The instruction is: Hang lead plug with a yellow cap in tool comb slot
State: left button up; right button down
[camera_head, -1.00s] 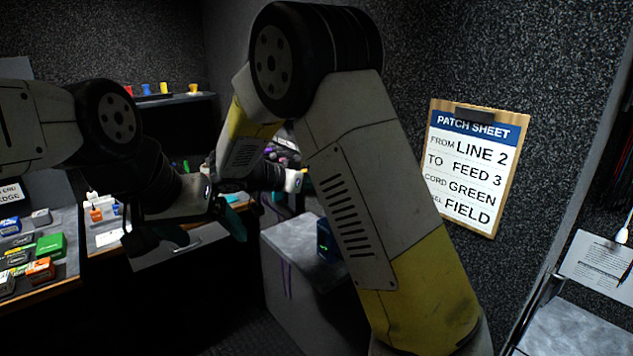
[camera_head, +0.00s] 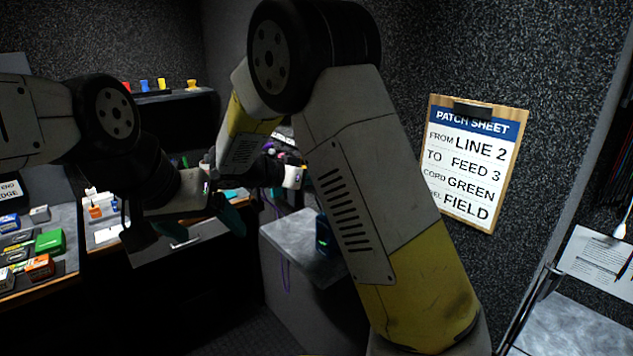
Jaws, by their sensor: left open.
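My left gripper (camera_head: 210,232) hangs in front of the back counter, left of the middle, with its fingers apart; I see nothing between them. A dark shelf (camera_head: 180,96) on the back wall bears a row of small coloured pieces, one yellow-orange (camera_head: 192,85). I cannot tell whether any of them is the lead plug, and I make out no tool comb for certain.
A counter at left holds small boxes, one green (camera_head: 50,241) and one orange (camera_head: 40,267). A grey cabinet (camera_head: 300,240) with a dark blue device (camera_head: 324,235) stands behind my right arm. A patch sheet clipboard (camera_head: 475,160) hangs on the right wall. Dark floor shows between counter and cabinet.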

jog(key=shift+f, duration=0.1)
dwell(0.3)
jog(key=c, duration=1.3)
grip_release()
jog(key=shift+o, duration=0.5)
jog(key=o, duration=1)
jog(key=shift+s+a, duration=0.1)
jog(key=shift+a, duration=0.05)
jog(key=shift+s+a, duration=0.75)
jog(key=shift+a, duration=0.25)
jog(key=shift+a, duration=0.1)
